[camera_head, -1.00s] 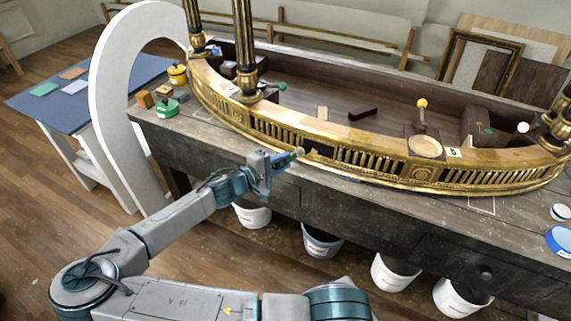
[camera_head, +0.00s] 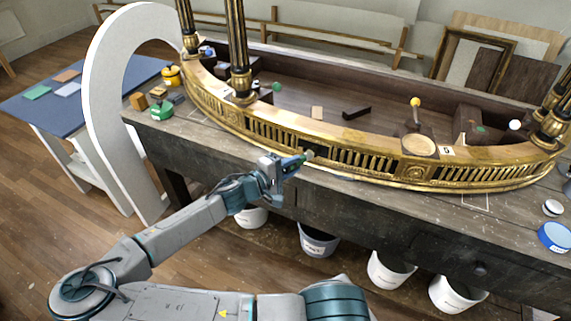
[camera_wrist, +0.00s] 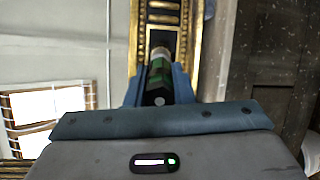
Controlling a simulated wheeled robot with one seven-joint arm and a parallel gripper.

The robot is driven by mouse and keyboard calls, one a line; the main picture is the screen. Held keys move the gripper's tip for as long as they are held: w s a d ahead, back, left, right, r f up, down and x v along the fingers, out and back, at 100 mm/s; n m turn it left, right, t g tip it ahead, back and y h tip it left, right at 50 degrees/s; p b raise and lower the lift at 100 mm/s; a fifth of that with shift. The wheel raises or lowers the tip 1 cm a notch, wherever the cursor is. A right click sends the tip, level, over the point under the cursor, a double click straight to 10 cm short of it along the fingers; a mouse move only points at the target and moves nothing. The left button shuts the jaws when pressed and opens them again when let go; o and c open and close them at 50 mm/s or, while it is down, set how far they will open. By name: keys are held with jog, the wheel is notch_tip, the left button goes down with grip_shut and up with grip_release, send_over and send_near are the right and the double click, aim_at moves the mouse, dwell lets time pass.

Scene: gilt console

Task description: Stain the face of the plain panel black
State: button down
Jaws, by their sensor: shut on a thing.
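My gripper (camera_head: 293,163) is shut on a green-handled tool (camera_wrist: 158,85) with a pale tip. The tool also shows in the head view (camera_head: 309,155); its tip is at the front of the gilt curved rail (camera_head: 372,163). A short, dark, plain-looking panel (camera_head: 319,152) sits between fluted stretches of the rail, beside the tip. In the wrist view, the tool points at a dark strip between gold borders (camera_wrist: 163,14). I cannot tell whether the tip touches the face. The tool and gripper partly hide the panel.
The rail stands on a grey workbench (camera_head: 350,195) with buckets (camera_head: 318,240) below. A white arch (camera_head: 105,110) stands at the left, near a blue-topped table (camera_head: 40,113). A green-lidded pot (camera_head: 161,110) and blue-lidded tin (camera_head: 555,237) stand on the bench.

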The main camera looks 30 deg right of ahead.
jog(key=w+a, duration=0.1)
jog(key=w, duration=0.1)
jog(key=w+a, duration=0.1)
jog(key=a, duration=0.1)
jog(key=shift+w, duration=0.4)
dwell(0.7)
jog(key=shift+s+a+p, duration=0.35)
jog(key=shift+s+a, duration=0.6)
jog(key=shift+a, duration=0.2)
jog(key=shift+s+a+p, duration=0.3)
jog(key=shift+s+a, duration=0.65)
jog(key=shift+a, duration=0.2)
jog(key=shift+s+a+p, duration=0.35)
jog(key=shift+s+a, duration=0.55)
jog(key=shift+a, duration=0.25)
